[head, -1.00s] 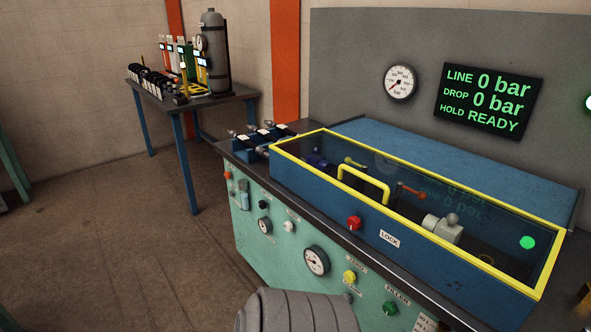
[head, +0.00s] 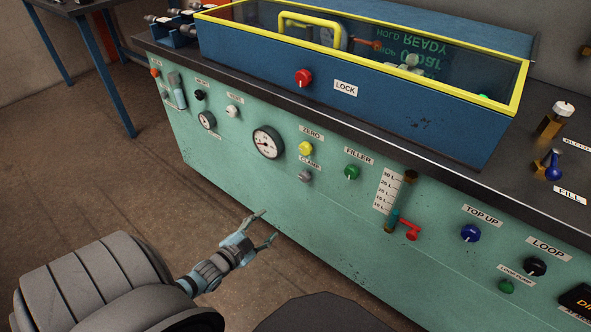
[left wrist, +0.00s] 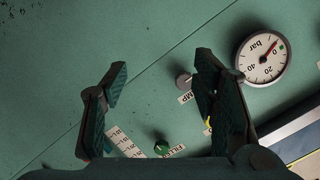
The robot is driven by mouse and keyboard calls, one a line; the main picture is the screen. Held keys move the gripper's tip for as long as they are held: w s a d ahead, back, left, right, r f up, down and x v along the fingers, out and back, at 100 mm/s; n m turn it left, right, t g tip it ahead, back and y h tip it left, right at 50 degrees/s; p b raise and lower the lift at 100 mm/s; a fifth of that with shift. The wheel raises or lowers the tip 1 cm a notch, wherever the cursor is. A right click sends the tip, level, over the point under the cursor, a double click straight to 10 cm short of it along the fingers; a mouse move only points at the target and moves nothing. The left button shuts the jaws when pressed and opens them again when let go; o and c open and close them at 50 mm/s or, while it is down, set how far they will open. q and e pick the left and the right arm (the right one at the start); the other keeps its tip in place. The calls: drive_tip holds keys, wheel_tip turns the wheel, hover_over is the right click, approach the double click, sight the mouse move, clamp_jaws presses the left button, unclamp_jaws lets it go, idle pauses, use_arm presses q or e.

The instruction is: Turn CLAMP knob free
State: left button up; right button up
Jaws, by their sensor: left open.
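The CLAMP knob (head: 304,176) is a small grey knob on the green front panel, under its CLAMP label (head: 310,164). In the left wrist view the grey knob (left wrist: 183,81) shows beside the right-hand finger, on its inner side, with its label partly hidden. My left gripper (head: 268,226) is open and empty, below and left of the knob and apart from it. The open fingers also show in the left wrist view (left wrist: 162,64). My right gripper is not in view.
Close to the knob are the yellow ZERO knob (head: 306,148), the green FILLER knob (head: 351,172) and a dial gauge (head: 267,142). A blue box with a yellow-framed lid (head: 350,82) sits above on the bench. The floor (head: 110,190) at left is clear.

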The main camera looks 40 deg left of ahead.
use_arm(q)
drive_tip(key=w+r+m+t+h+b, duration=0.1)
drive_tip(key=w+r+m+t+b, duration=0.15)
drive_tip(key=w+r, duration=0.3)
drive_tip(key=b, duration=0.4)
approach(302, 179)
drive_tip(key=w, duration=0.3)
drive_tip(key=shift+t, duration=0.25)
drive_tip(key=w, duration=0.3)
drive_tip(key=w+b, duration=0.1)
drive_tip(key=w, duration=0.1)
drive_tip(key=shift+w+a+f, duration=0.2)
drive_tip(key=shift+f, duration=0.05)
drive_tip(key=shift+w, duration=0.6)
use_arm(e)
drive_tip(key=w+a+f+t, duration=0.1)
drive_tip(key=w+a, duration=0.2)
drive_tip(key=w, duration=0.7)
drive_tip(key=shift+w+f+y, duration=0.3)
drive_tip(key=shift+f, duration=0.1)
use_arm(q)
drive_tip(key=shift+c, duration=0.6)
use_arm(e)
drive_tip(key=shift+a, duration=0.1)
use_arm(q)
drive_tip(key=c, duration=1)
drive_tip(key=shift+n, duration=0.25)
drive_tip(key=shift+c, duration=0.2)
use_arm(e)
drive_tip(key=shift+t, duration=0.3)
